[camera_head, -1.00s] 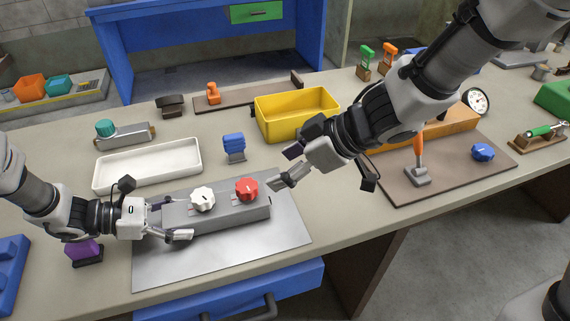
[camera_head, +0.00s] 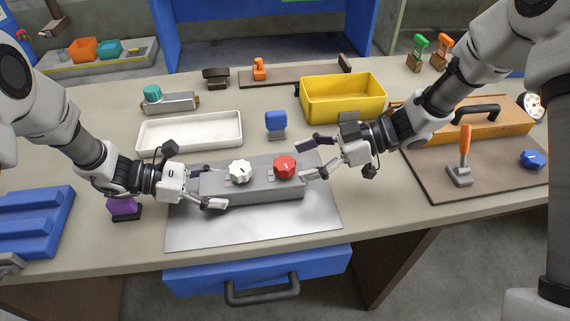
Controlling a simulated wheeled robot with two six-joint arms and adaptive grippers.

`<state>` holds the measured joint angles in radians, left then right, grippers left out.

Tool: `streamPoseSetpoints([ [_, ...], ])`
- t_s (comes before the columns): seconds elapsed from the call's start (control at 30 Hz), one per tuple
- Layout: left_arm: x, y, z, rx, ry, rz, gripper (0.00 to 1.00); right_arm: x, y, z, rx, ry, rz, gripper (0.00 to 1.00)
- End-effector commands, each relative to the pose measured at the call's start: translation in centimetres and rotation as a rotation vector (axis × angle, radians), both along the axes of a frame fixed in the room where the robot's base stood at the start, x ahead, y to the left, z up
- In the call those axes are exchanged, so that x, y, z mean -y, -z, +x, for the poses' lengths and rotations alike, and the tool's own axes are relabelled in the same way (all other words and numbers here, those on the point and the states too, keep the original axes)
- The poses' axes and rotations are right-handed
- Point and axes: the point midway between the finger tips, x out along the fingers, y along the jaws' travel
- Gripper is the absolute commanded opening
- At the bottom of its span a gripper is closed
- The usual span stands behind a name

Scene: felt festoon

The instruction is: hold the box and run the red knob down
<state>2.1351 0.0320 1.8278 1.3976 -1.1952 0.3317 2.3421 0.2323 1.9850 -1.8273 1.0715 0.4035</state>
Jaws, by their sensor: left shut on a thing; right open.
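The grey box (camera_head: 258,191) sits on a metal sheet (camera_head: 255,232) on the bench. On its top are a white knob (camera_head: 240,172) at the left and the red knob (camera_head: 285,167) at the right. My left gripper (camera_head: 205,190) is shut on the left end of the box. My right gripper (camera_head: 312,159) is open beside the red knob, at the box's right end. One of its fingers is close to the knob; I cannot tell whether it touches.
Behind the box are a white tray (camera_head: 190,142), a blue switch-like part (camera_head: 276,123) and a yellow bin (camera_head: 343,98). A purple part (camera_head: 123,207) stands close to my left gripper. A brown board with an orange lever (camera_head: 464,148) lies at right.

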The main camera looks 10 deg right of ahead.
Motion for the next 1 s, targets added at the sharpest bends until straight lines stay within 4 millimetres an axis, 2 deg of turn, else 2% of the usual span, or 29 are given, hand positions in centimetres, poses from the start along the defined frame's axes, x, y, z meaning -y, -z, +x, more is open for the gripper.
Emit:
streamPoseSetpoints([
  [0.1, 0.0, 0.1, 0.0, 0.000, 0.000, 0.001, 0.23, -2.5, 1.1, 0.2, 0.000, -0.004, -0.004, 0.71],
  [0.2, 0.0, 0.1, 0.0, 0.000, 0.000, 0.001, 0.23, -3.8, 1.6, 0.4, 0.001, -0.003, -0.003, 0.71],
  [0.33, 0.0, 0.1, 0.0, -0.001, 0.000, 0.002, 0.23, -4.5, 1.9, 0.5, 0.002, 0.000, 0.000, 0.71],
  [0.53, 0.0, 0.1, 0.0, -0.001, 0.000, 0.001, 0.23, -4.5, 1.9, 0.5, 0.003, 0.001, 0.001, 0.71],
  [0.57, 0.0, 0.1, 0.0, -0.001, 0.000, 0.001, 0.23, -4.5, 1.9, 0.5, 0.003, 0.001, 0.001, 0.64],
  [0.7, 0.0, 0.1, 0.0, -0.001, 0.000, 0.001, 0.23, -4.5, 1.9, 0.5, 0.003, 0.001, 0.000, 0.15],
  [0.73, 0.0, 0.1, 0.0, -0.001, 0.000, 0.001, 0.23, -4.5, 1.9, 0.5, 0.003, 0.001, 0.000, 0.10],
  [1.0, 0.0, 0.1, 0.0, -0.001, 0.000, 0.001, 0.23, -4.5, 1.8, 0.5, 0.002, 0.010, 0.000, 0.10],
])
